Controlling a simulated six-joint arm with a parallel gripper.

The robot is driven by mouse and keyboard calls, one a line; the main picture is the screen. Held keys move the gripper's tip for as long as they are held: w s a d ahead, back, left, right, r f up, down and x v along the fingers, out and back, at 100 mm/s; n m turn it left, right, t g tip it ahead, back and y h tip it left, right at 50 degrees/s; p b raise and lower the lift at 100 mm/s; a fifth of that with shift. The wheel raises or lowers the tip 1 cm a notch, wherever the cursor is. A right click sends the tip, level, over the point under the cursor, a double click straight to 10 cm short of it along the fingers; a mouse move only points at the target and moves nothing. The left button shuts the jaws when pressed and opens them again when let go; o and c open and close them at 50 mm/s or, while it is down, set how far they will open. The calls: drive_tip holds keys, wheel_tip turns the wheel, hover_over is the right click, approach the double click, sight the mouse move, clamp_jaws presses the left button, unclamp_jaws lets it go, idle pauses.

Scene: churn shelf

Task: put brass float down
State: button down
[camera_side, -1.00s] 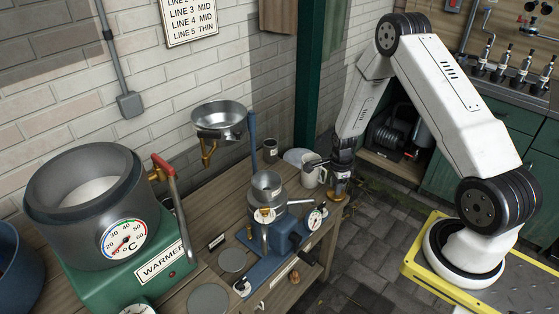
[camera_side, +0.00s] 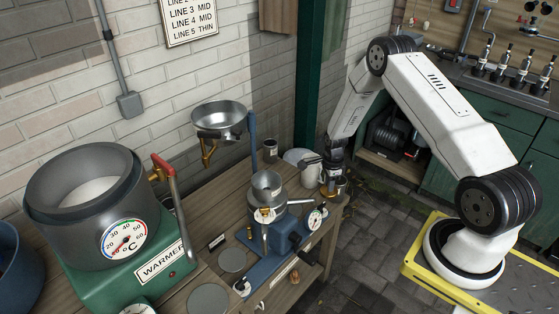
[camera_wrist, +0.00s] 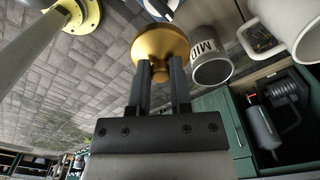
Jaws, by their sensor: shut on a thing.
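The brass float (camera_wrist: 160,42) is a round, gold-coloured piece with a short stem, seen at the top middle of the wrist view. My gripper (camera_wrist: 160,75) is shut on its stem. In the side view my gripper (camera_side: 333,181) points down at the far right end of the wooden bench, just right of the white mug (camera_side: 309,173). The float (camera_side: 331,192) shows there only as a small brass patch under the jaws. Whether it touches the bench is not clear.
A grey cup marked MID (camera_wrist: 211,68) stands close beside the float in the wrist view. A blue-based device with a metal bowl (camera_side: 267,186) and dial stands left of my gripper. The green warmer (camera_side: 160,262) is further left. The bench's right edge is close.

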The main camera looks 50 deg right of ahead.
drive_tip(key=shift+w+d+f, duration=0.55)
drive_tip(key=shift+w+f, duration=0.6)
drive_tip(key=shift+w, duration=0.1)
drive_tip(key=shift+w+d+f, duration=0.6)
drive_tip(key=shift+w+f, duration=0.55)
drive_tip(key=shift+w, duration=0.15)
drive_tip(key=shift+w+d+f, duration=0.55)
drive_tip(key=shift+w+f, duration=0.6)
drive_tip(key=shift+w, duration=0.1)
drive_tip(key=shift+w+f, duration=0.1)
drive_tip(key=shift+w+d+f, duration=0.1)
drive_tip(key=shift+w+f, duration=0.1)
drive_tip(key=shift+f, duration=1.6)
drive_tip(key=shift+f, duration=0.15)
drive_tip(key=c, duration=0.5)
unclamp_jaws()
drive_tip(key=shift+c, duration=0.2)
